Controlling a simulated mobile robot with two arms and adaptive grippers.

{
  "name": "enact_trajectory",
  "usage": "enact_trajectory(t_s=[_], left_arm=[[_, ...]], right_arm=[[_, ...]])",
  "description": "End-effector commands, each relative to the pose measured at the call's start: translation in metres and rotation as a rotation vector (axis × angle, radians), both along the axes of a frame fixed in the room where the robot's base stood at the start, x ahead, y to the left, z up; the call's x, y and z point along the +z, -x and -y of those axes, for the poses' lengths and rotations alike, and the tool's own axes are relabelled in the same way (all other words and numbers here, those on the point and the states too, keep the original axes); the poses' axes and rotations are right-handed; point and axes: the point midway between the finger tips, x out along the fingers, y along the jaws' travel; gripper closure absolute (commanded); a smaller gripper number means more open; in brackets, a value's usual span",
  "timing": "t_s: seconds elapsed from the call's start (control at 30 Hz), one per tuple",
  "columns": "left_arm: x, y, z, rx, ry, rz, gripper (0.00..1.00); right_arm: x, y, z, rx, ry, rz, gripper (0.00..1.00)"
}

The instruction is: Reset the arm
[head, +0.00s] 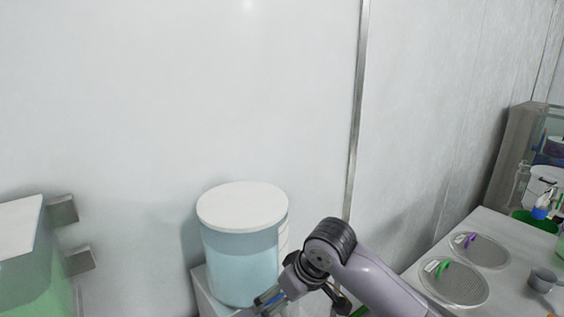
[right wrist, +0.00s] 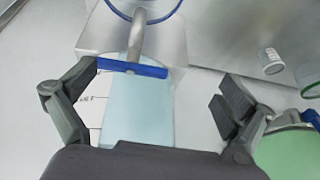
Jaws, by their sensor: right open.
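My right arm enters the head view from the lower right. Its gripper (head: 270,300) is at the bottom edge, in front of a large round container with a white lid (head: 243,206) and pale blue contents; the fingertips are partly cut off there. In the right wrist view the gripper (right wrist: 158,90) is open, its two fingers wide apart. A blue bar on a metal stem (right wrist: 134,66) lies between them, its left end close to the left finger; I cannot tell whether they touch. My left gripper is in neither view.
A white bench (head: 415,272) at right bears two round mesh sieves (head: 455,283) (head: 481,251), one with a green clip, one with a purple clip, and a small metal cup (head: 541,280). A green-filled bin (head: 25,262) stands at left. A white wall (head: 180,100) is behind.

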Motion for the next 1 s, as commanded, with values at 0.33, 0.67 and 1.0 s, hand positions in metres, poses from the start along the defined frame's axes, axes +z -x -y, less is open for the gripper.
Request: enact_trajectory(t_s=[0.33,0.67,1.0], left_arm=[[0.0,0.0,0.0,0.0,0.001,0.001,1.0],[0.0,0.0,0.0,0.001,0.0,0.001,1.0],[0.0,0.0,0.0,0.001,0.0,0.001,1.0]], right_arm=[[-0.092,0.081,0.012,-0.067,-0.134,-0.014,0.0],[-0.154,0.168,0.085,-0.277,-0.098,-0.028,0.0],[-0.179,0.245,0.16,-0.432,0.046,-0.055,0.0]])
